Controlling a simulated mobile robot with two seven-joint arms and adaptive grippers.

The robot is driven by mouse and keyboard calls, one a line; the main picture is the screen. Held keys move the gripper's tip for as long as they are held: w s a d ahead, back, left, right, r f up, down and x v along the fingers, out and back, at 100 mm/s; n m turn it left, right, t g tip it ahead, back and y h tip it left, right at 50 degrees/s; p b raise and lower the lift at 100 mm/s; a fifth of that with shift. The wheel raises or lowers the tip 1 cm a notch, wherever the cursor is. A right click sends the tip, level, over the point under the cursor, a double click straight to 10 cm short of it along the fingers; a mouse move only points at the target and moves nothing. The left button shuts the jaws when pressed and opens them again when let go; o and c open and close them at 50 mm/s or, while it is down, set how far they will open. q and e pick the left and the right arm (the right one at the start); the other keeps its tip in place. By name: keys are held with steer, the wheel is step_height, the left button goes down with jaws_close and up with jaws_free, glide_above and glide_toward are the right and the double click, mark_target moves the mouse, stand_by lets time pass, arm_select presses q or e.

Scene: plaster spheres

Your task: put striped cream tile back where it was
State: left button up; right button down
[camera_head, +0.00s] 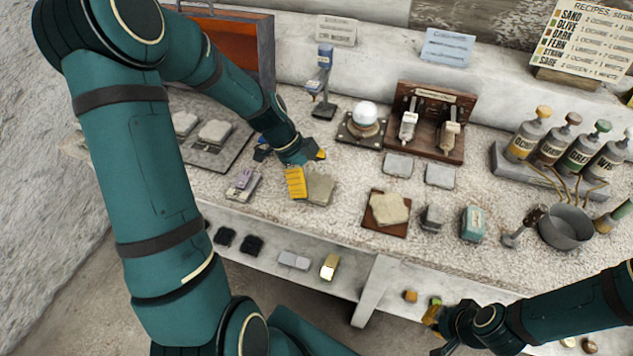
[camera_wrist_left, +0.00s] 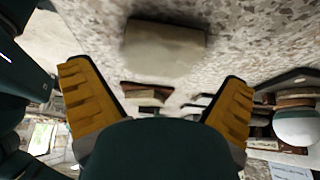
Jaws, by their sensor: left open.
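A plain-looking beige-grey tile (camera_head: 320,189) lies on the speckled worktop (camera_head: 345,225), just right of my left gripper. My left gripper (camera_head: 307,168) is open and low over the worktop. In the left wrist view, a blurred cream-beige tile (camera_wrist_left: 163,48) shows ahead of the open left gripper (camera_wrist_left: 155,76), apart from both fingers. I cannot make out stripes on it. Another cream tile (camera_head: 390,208) rests on a brown board (camera_head: 383,230). My right gripper (camera_head: 434,313) is at the lower right beyond the worktop's front edge; its jaws are unclear.
Two pale tiles (camera_head: 418,170) lie before a wooden tool stand (camera_head: 440,112). A tray (camera_head: 236,153) with tiles is at left. A white sphere (camera_head: 365,114) stands behind. Bottles (camera_head: 560,145) and a pot (camera_head: 566,229) fill the right. A lower shelf (camera_head: 320,264) holds small blocks.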

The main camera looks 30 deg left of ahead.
arm_select(q)
steer(key=p+v, duration=0.1)
steer(key=v, duration=0.8)
steer(key=shift+r, duration=0.1)
